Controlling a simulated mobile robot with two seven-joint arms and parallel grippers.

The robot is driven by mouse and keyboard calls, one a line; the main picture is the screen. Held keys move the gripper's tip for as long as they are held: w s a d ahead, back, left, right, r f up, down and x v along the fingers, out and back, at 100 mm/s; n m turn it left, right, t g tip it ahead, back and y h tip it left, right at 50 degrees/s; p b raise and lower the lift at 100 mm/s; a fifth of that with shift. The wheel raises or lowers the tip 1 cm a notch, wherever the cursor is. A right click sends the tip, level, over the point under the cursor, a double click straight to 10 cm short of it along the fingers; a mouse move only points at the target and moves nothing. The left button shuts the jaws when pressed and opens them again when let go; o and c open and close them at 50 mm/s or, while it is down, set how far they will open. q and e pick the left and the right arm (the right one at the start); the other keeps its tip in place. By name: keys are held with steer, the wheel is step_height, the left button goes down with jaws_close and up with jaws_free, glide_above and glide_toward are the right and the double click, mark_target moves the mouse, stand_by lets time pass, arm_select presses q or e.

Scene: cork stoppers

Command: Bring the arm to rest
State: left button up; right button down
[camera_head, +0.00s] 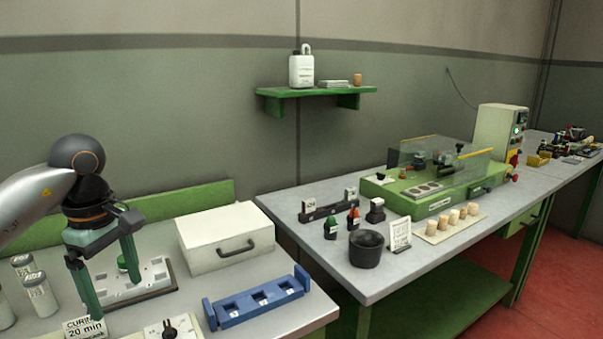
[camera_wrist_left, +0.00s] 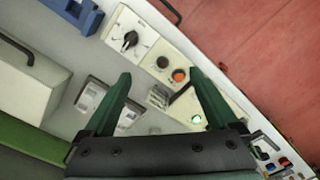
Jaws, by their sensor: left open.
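My left gripper (camera_head: 115,283) hangs over the left bench in the head view, fingers pointing down and spread apart. Nothing is between its fingers. In the left wrist view its two green fingers (camera_wrist_left: 160,76) are apart above a control panel (camera_wrist_left: 165,68) with a black knob, an orange button and a lit green lamp. My right gripper is in neither view.
A white box (camera_head: 225,237) with a handle and a blue rack (camera_head: 257,302) stand to the gripper's right. Cork stoppers (camera_head: 453,217) stand on the right bench, near a black pot (camera_head: 366,250).

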arm_select(q)
steer(key=s+d+f+g+h+p, duration=0.15)
steer(key=d+f+h, duration=0.25)
steer(key=d, duration=0.6)
steer(key=s+d+f+g+h, duration=0.1)
steer(key=s+d+f+h, duration=0.2)
steer(key=d, duration=0.6)
steer(key=s+d+r+n+t+h+p, duration=0.1)
steer(key=d+r+n+t+h+p, duration=0.2)
steer(key=d+n+h, duration=0.9)
steer(key=w+a+f+n+t+y, duration=0.2)
steer(key=a+f+n+t+y, duration=0.2)
steer(key=n+t, duration=0.7)
steer(key=w+a+f+n+t+y, duration=0.2)
steer(key=a+f+n+t+y, duration=0.25)
steer(key=n, duration=1.15)
steer(key=s+a+f+n+g+y+p, duration=0.1)
steer(key=s+a+f+n+g+y, duration=0.2)
steer(key=s+f+n, duration=0.4)
steer(key=s+a+f+n+g+y+p, duration=0.1)
steer(key=s+a+f+n+g+y, duration=0.2)
steer(key=s+f, duration=0.8)
steer(key=a+f+n+y, duration=0.2)
steer(key=a+f+n, duration=0.1)
steer(key=a+n, duration=0.1)
steer(key=shift+f+n+g, duration=0.15)
steer(key=shift+n+g, duration=0.15)
steer(key=shift+n, duration=0.5)
